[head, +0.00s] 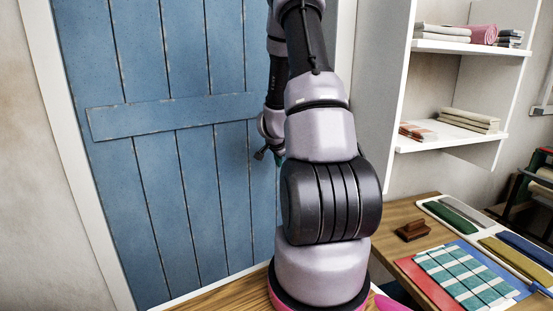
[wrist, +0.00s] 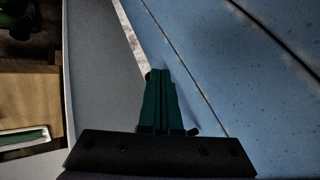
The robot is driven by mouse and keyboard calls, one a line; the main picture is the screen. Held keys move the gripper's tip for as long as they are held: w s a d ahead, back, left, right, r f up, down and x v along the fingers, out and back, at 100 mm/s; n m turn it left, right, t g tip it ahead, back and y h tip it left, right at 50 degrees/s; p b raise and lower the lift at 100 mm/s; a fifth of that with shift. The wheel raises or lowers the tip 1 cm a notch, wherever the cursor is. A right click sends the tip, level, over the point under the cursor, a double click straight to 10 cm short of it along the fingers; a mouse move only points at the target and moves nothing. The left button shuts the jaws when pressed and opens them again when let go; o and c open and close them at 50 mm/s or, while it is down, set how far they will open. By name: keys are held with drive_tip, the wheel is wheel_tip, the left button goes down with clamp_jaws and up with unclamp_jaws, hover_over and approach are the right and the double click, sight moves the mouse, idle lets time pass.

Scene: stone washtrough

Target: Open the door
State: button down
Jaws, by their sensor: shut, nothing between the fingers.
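The blue plank door (head: 180,180), with a horizontal batten, fills the left half of the head view and looks shut or nearly so; my arm hides its right edge. It also fills the right of the wrist view (wrist: 240,85). My gripper (head: 279,160) is mostly hidden behind my arm in the head view, close to the door's right side. In the wrist view its green fingers (wrist: 160,78) are together and empty, pointing along the door's edge. A small dark part shows beside the fingers; I cannot tell if it is a handle. Contact with the door is unclear.
A white frame (head: 75,165) borders the door. White shelves (head: 455,48) with folded cloths stand to the right. Below them a wooden table (head: 400,215) holds a brown block (head: 413,230), a checked cloth (head: 465,275) and a tray of coloured strips. Bare wall lies left of the door.

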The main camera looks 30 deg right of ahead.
sight(275, 166)
drive_tip(key=w+f, duration=0.1)
drive_tip(key=w+d+f, duration=0.1)
drive_tip(key=w+f, duration=0.2)
drive_tip(key=w, duration=0.1)
drive_tip(key=shift+w+d+f, duration=0.15)
drive_tip(key=shift+d+f, duration=0.05)
drive_tip(key=shift+d, duration=0.2)
drive_tip(key=shift+w+d, duration=0.1)
drive_tip(key=shift+w, duration=0.55)
